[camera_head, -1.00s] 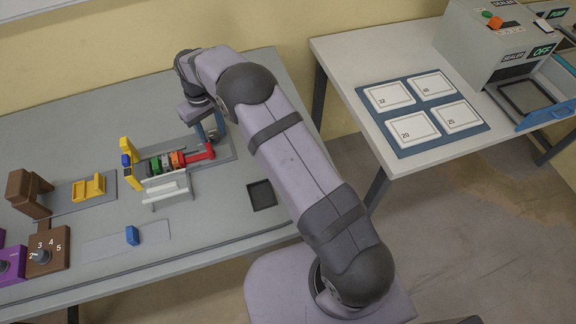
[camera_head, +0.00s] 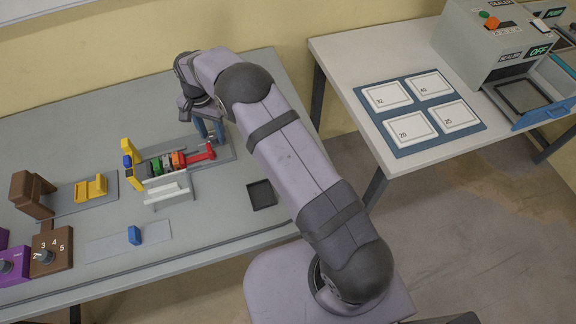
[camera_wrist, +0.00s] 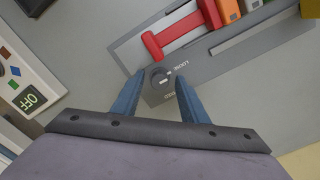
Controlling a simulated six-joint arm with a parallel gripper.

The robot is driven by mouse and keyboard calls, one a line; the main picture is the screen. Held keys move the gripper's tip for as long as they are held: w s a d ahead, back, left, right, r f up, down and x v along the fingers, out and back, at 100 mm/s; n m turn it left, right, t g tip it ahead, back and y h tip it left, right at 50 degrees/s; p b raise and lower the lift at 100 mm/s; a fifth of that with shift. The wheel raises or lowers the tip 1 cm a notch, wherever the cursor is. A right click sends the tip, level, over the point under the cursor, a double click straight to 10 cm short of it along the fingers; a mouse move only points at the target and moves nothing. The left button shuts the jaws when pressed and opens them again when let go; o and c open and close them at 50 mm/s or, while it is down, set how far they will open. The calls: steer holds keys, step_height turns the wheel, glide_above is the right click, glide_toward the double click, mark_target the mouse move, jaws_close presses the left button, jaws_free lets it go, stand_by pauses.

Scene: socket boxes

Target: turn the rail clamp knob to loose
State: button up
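The rail clamp knob (camera_wrist: 160,77) is a small dark round knob with a pale mark. It sits on a grey plate (camera_wrist: 205,72) beside the word LOOSE; a second label nearer my gripper is too small to read surely. My gripper (camera_wrist: 161,80) is open, its two blue fingers on either side of the knob, with gaps showing; I cannot tell whether they touch it. In the head view my gripper (camera_head: 210,130) points down at the right end of the rail fixture, and the knob is hidden there. A red clamp piece (camera_wrist: 178,34) lies just beyond the knob.
Coloured blocks (camera_head: 165,162) sit in a row on the rail, left of the red piece. A white rack (camera_head: 167,190) and a black tray (camera_head: 261,194) are nearby. Bare table lies between.

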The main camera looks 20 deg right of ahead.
mark_target(213, 136)
steer(key=shift+m, duration=0.6)
step_height(213, 136, up, 7)
steer(key=shift+r+b, duration=0.2)
steer(key=shift+b, duration=1.05)
steer(key=s+d+n, duration=0.2)
steer(key=s+d, duration=0.3)
steer(key=s, duration=0.3)
steer(key=s+d+r+n, duration=0.1)
steer(key=s+d+n, duration=0.2)
steer(key=s+d, duration=0.2)
steer(key=s+d+r+n, duration=0.1)
steer(key=s+d, duration=0.4)
steer(key=s, duration=0.6)
steer(key=shift+s+d+r+n+p, duration=0.15)
steer(key=shift+s+d+n+p, duration=0.15)
steer(key=shift+n, duration=0.6)
steer(key=shift+s, duration=0.1)
steer(key=shift+n, duration=0.6)
steer(key=s, duration=0.1)
steer(key=s+f, duration=0.1)
steer(key=s, duration=0.1)
steer(key=s+d, duration=0.1)
steer(key=s, duration=0.1)
steer(key=shift+s+f, duration=0.15)
